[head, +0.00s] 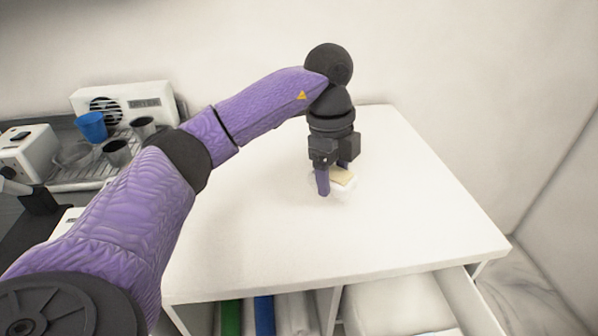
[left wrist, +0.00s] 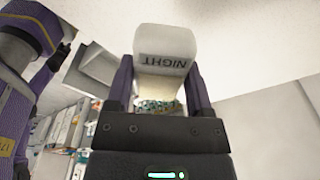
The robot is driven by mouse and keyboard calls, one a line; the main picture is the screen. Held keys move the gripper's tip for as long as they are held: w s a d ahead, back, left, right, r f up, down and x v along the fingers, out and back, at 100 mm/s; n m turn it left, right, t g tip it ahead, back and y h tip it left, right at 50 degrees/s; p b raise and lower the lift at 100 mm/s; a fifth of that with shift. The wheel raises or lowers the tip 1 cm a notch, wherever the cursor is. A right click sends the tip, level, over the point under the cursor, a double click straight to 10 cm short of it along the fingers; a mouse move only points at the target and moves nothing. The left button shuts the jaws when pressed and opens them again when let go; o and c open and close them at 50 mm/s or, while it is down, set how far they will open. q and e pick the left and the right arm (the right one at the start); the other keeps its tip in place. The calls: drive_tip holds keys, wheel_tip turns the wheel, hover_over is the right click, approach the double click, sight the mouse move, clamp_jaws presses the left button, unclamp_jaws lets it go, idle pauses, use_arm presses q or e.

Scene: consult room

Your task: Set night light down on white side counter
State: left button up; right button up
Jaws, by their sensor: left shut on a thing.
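The night light (head: 343,187) is a small white block with a cream-coloured part. In the left wrist view its white face (left wrist: 165,50) carries the word NIGHT upside down. My left gripper (head: 335,180) points down and is shut on it, with one purple finger on each side. The white side counter (head: 430,205) spreads out below the gripper. The night light is at or just above its top, around the middle; I cannot tell whether it touches. The fingers hide part of the night light.
The counter top around the gripper is clear. A drying rack with a blue cup (head: 91,126), dark cups (head: 117,152) and a white appliance (head: 125,103) stands at the left. Below the counter front are coloured binders (head: 264,315) and an open drawer (head: 400,302).

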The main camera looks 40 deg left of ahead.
sight(331, 221)
use_arm(q)
wheel_tip(331, 221, down, 8)
drive_tip(key=shift+w+d+f+b, duration=0.1)
drive_tip(key=shift+b, duration=1.15)
use_arm(e)
drive_tip(key=f, duration=0.1)
drive_tip(key=d+f, duration=0.1)
drive_tip(key=shift+s+d+f, duration=0.2)
drive_tip(key=shift+s+f, duration=0.2)
use_arm(q)
drive_tip(key=o, duration=1.3)
drive_tip(key=shift+c, duration=0.2)
use_arm(e)
drive_tip(key=shift+w+a+f, duration=0.1)
drive_tip(key=shift+w+a, duration=0.05)
drive_tip(key=shift+a, duration=0.3)
